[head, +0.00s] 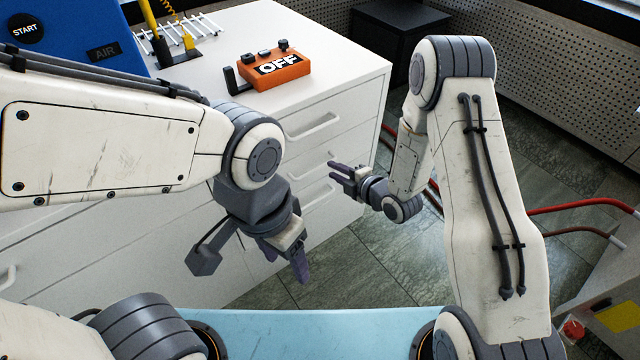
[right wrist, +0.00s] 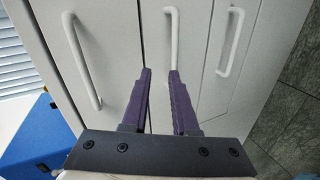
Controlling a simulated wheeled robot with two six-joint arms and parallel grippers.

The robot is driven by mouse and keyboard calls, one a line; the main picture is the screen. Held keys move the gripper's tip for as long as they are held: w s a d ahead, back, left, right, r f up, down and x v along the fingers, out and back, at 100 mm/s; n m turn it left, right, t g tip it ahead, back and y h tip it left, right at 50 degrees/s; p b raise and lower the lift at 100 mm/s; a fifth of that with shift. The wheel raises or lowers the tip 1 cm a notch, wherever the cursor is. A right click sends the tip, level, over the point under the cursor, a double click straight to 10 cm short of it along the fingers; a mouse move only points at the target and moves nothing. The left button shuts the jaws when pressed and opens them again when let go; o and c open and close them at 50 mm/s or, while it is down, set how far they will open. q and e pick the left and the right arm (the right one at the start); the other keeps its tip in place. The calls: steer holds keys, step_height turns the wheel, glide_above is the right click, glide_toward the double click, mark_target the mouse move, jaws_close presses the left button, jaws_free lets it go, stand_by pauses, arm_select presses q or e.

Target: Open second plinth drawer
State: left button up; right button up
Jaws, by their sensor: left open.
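The white plinth cabinet has a column of drawers with bar handles. The second drawer's handle (head: 316,165) is partly hidden by my right gripper in the head view. It is the middle handle (right wrist: 171,40) in the right wrist view. My right gripper (head: 337,175) is open, with its purple fingers (right wrist: 160,76) pointing at the drawer fronts. One fingertip overlaps the lower end of the middle handle in the picture; I cannot tell whether they touch. My left gripper (head: 286,262) is open and empty, low in front of the cabinet. The drawers look shut.
The top handle (head: 312,127) and third handle (right wrist: 231,42) flank the second. An orange OFF box (head: 272,70) and a blue START unit (head: 75,35) stand on the cabinet top. Red hoses (head: 575,207) cross the floor at right. Green tiled floor (head: 345,270) is clear in front.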

steer(key=n+t+y+b, duration=0.1)
steer(key=t+b, duration=0.1)
glide_toward(320, 166)
arm_select(q)
step_height(320, 166, down, 5)
steer(key=shift+b, duration=0.75)
arm_select(e)
steer(key=x, duration=1)
steer(key=shift+f, duration=0.3)
jaws_close()
